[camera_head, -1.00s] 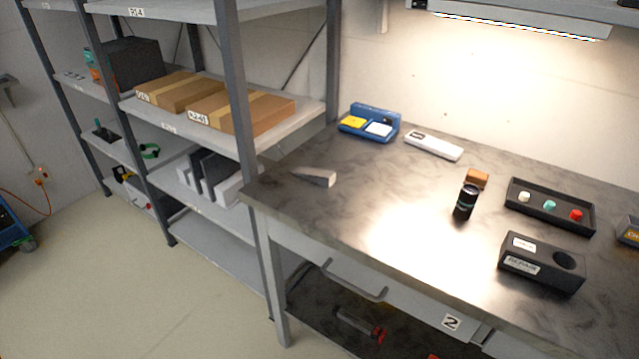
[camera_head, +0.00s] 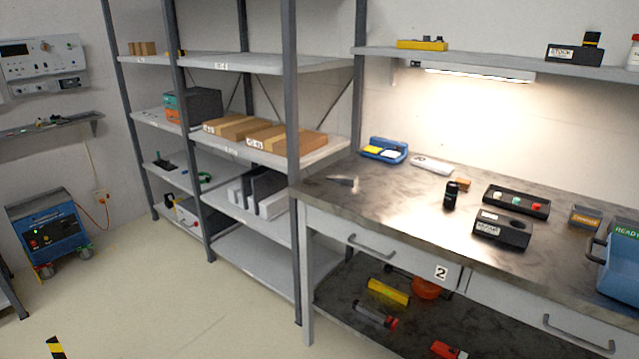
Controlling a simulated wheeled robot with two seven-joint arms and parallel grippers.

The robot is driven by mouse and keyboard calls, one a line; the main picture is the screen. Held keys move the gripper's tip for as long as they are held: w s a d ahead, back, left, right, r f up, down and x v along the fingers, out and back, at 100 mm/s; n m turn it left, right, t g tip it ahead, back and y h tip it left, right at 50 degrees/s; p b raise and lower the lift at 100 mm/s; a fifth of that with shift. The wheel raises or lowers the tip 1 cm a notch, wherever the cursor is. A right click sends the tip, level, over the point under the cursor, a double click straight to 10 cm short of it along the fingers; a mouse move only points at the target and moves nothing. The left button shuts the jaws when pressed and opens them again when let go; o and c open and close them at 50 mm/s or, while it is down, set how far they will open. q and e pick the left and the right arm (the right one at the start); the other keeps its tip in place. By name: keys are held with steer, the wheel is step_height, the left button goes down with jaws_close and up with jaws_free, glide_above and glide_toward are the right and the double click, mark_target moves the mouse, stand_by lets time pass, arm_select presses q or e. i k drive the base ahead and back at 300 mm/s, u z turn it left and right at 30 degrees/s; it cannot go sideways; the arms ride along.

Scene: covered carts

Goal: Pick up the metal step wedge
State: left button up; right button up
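A small grey metal wedge (camera_head: 343,181), which looks like the step wedge, lies on the left end of the dark-topped workbench (camera_head: 400,205). It is close to the bench's left edge, beside the shelf post. Its steps are too small to make out. Neither of my grippers is in the head view.
On the bench are a blue case (camera_head: 385,150), a white device (camera_head: 432,165), a black cylinder (camera_head: 451,195), a black tray (camera_head: 516,202) and a black block (camera_head: 502,230). Shelving (camera_head: 292,120) adjoins its left end. Open floor (camera_head: 180,310) lies in front; a blue cart (camera_head: 45,230) stands left.

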mark_target(350, 181)
steer(key=u, duration=0.9)
steer(key=i, duration=1.5)
steer(key=z, duration=0.55)
